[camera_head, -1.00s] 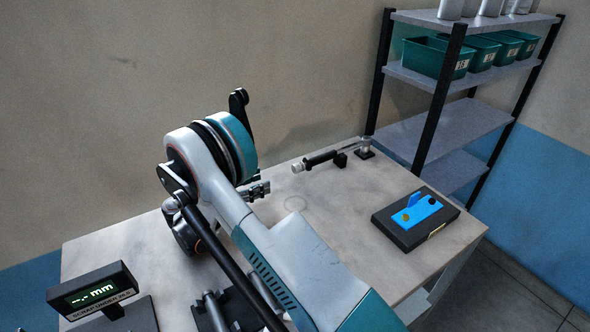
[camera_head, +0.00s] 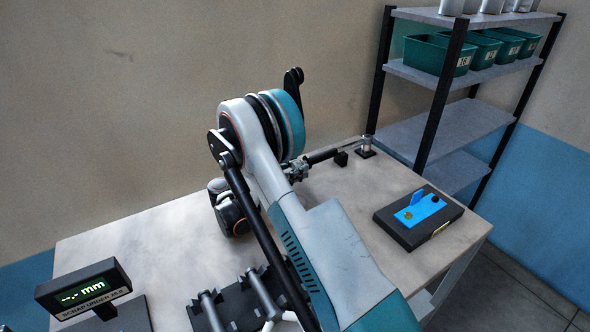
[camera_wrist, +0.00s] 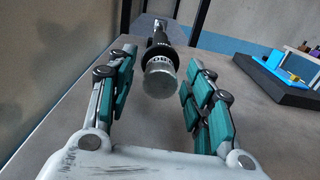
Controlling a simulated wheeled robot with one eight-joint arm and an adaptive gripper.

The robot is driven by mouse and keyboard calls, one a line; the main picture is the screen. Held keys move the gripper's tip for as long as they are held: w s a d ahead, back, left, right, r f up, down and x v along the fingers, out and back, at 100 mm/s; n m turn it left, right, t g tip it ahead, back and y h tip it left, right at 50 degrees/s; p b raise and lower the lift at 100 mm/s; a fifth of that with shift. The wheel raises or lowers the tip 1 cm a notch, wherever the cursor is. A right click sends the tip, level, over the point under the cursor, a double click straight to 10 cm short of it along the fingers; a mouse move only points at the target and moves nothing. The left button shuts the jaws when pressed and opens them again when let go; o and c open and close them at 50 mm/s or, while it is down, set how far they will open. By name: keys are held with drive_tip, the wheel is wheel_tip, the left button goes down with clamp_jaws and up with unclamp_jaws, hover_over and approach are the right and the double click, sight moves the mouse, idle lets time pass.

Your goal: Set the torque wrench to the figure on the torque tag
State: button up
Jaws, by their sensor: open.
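The torque wrench (camera_head: 321,156) lies at the back of the table, its dark handle toward my gripper and its far end on a small stand. In the wrist view its silver knurled end knob (camera_wrist: 161,78) faces me, with a scale collar behind it that is too small to read. My gripper (camera_head: 298,171) is at the handle end. In the wrist view my gripper (camera_wrist: 155,88) is open, a finger on each side of the knob, with visible gaps and no clear contact. I cannot make out a torque tag.
A black box with a blue plate (camera_head: 420,208) sits on the right of the table (camera_head: 375,205). A shelf rack (camera_head: 440,130) with green bins (camera_head: 438,54) stands behind right.

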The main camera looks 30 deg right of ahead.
drive_tip(key=shift+d, duration=0.1)
drive_tip(key=c, duration=1.1)
drive_tip(key=shift+n, duration=0.3)
drive_tip(key=n+b, duration=0.1)
drive_tip(key=n, duration=0.2)
drive_tip(key=n+b, duration=0.1)
drive_tip(key=n, duration=0.4)
drive_tip(key=shift+n, duration=0.4)
